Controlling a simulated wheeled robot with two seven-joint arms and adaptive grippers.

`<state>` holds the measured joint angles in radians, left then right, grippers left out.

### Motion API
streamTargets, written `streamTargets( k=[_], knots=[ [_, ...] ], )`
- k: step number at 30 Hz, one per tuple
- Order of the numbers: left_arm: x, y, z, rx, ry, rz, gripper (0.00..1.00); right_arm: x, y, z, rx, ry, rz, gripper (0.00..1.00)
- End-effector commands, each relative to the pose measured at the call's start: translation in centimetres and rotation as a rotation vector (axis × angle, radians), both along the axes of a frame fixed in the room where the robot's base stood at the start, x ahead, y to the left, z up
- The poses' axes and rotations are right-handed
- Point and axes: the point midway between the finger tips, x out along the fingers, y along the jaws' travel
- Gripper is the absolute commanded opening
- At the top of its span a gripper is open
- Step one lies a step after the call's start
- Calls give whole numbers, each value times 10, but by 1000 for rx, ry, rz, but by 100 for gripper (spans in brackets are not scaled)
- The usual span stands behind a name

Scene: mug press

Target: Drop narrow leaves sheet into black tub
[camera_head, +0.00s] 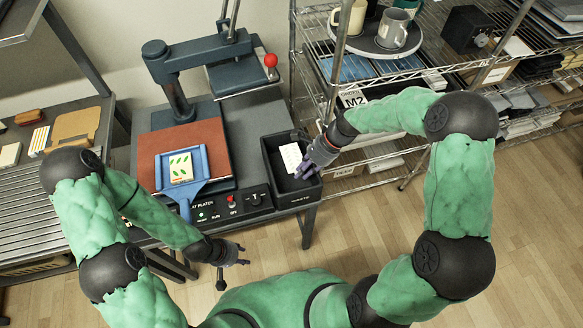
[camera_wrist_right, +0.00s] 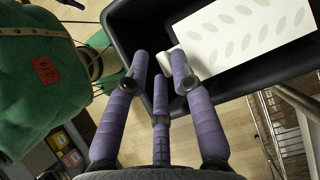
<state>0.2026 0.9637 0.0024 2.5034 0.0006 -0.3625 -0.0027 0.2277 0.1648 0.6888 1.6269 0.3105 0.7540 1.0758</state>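The narrow leaves sheet (camera_head: 291,157) is white with rows of pale green leaves. It lies within the outline of the black tub (camera_head: 309,196) at the front right of the press. In the right wrist view the sheet (camera_wrist_right: 245,30) is beyond my fingers, over the tub's dark inside (camera_wrist_right: 225,91). My right gripper (camera_head: 306,170) is at the tub's right side, its purple fingers reaching over the rim. In the wrist view its fingertips (camera_wrist_right: 160,58) are apart, with a white edge close by; contact is unclear. My left gripper (camera_head: 244,255) is open and empty, low in front of the press table.
The press (camera_head: 172,85) has a brown pad and a blue tray (camera_head: 204,180) bearing another sheet with green leaves (camera_head: 181,167). A wire shelf with mugs (camera_head: 393,28) stands right of the tub. A side table with small items (camera_head: 77,125) is at the left.

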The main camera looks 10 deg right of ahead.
Motion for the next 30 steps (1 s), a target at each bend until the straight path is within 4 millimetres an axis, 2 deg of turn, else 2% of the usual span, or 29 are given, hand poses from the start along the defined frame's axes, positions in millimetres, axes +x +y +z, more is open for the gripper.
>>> streamTargets(
  k=[14,30],
  knots=[
    [0,0,0,0,0,0,40,1,-4,5,0,-1,-1,44],
    [0,0,0,0,0,0,40,3,-55,84,-1,-3,-1,44]
  ],
)
